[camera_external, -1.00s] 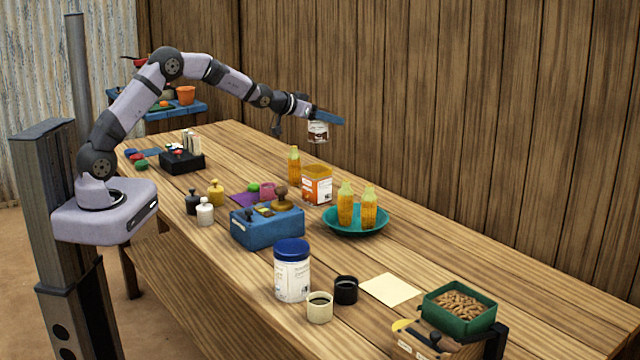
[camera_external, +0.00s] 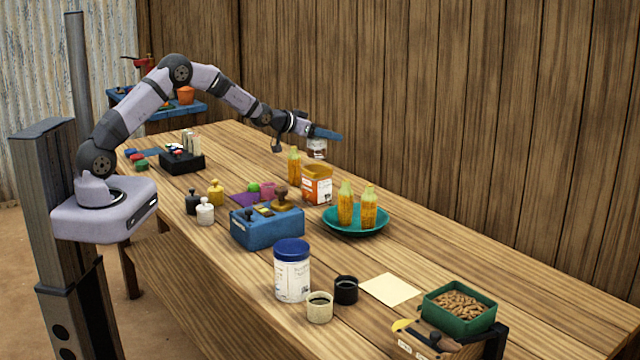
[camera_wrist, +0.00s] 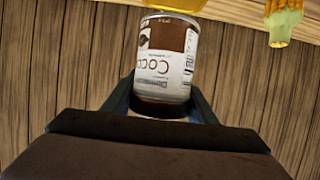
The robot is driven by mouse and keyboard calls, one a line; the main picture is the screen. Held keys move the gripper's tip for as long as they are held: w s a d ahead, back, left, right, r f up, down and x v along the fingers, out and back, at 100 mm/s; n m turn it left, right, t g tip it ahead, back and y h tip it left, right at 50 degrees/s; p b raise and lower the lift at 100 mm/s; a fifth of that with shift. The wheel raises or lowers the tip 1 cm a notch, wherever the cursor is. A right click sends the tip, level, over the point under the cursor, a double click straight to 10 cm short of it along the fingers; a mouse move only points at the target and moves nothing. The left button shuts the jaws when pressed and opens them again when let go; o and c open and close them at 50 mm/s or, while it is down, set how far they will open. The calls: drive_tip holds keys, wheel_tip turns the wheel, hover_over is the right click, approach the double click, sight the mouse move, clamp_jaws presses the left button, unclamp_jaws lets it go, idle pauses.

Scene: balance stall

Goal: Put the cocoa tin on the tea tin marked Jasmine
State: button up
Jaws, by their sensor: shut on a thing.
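The cocoa tin (camera_external: 317,149) is white and brown, and my gripper (camera_external: 325,134) is shut on it. In the wrist view the cocoa tin (camera_wrist: 165,55) sits between the two fingers, with its "Cocoa" lettering upside down in the picture. It hangs in the air just above an orange and white tin (camera_external: 318,190) with a yellow-orange top; a small gap seems to show between them. A yellow edge (camera_wrist: 178,4) shows at the top of the wrist view beyond the cocoa tin. I cannot read the word Jasmine on any tin.
An orange bottle (camera_external: 294,165) stands close left of the orange and white tin. A teal plate (camera_external: 330,222) with two bottles stands to its right, and a blue box (camera_external: 266,232) in front. A blue-lidded white jar (camera_external: 292,275) stands nearer. The table's back right is clear.

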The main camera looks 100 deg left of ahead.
sight(309, 140)
drive_tip(key=shift+f+p, duration=0.5)
drive_tip(key=shift+f, duration=1.3)
drive_tip(key=shift+f, duration=0.15)
drive_tip(key=o, duration=1.1)
drive_tip(key=shift+r, duration=0.25)
drive_tip(key=shift+s+d+r, duration=0.1)
drive_tip(key=shift+s+d, duration=0.25)
drive_tip(key=shift+s, duration=0.05)
drive_tip(key=b+v, duration=0.3)
drive_tip(key=v, duration=0.8)
